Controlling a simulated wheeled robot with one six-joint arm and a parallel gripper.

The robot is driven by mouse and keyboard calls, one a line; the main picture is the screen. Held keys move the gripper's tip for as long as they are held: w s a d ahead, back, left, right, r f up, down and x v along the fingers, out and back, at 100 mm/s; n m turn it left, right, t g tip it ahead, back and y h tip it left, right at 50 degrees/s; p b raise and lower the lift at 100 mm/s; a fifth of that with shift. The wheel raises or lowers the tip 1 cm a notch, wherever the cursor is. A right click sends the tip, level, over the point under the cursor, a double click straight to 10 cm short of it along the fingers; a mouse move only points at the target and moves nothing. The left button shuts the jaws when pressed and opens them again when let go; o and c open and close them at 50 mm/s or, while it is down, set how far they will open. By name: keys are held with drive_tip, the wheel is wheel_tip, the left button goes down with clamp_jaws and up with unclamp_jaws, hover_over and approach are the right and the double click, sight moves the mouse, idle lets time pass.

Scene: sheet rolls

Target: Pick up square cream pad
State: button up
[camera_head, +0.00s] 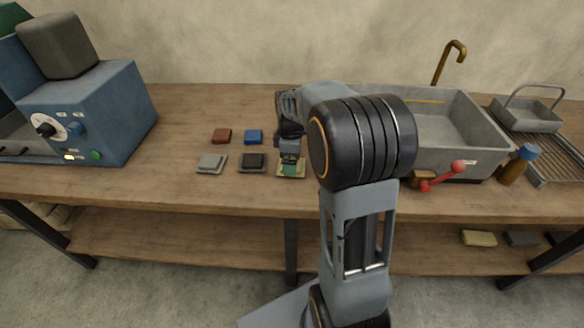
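A square cream pad (284,173) lies on the wooden workbench (180,187), at the right end of the front row of small pads. My gripper (291,158) points down right over it and hides much of its middle. A small greenish patch shows between the fingertips and the pad. The fingers are too small and too covered to tell whether they are apart or closed, or touch the pad. My arm's large dark joint stands just to the right.
A grey pad (212,162) and a black pad (252,162) lie to the left, with a red-brown block (221,136) and a blue block (254,137) behind. A blue machine (95,110) stands far left. A grey sink (440,125) and brown bottle (514,170) stand right.

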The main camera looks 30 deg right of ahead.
drive_tip(key=shift+f, duration=0.95)
drive_tip(key=shift+c, duration=0.4)
drive_tip(key=c, duration=1)
drive_tip(key=shift+o, duration=0.2)
drive_tip(key=shift+r, duration=0.15)
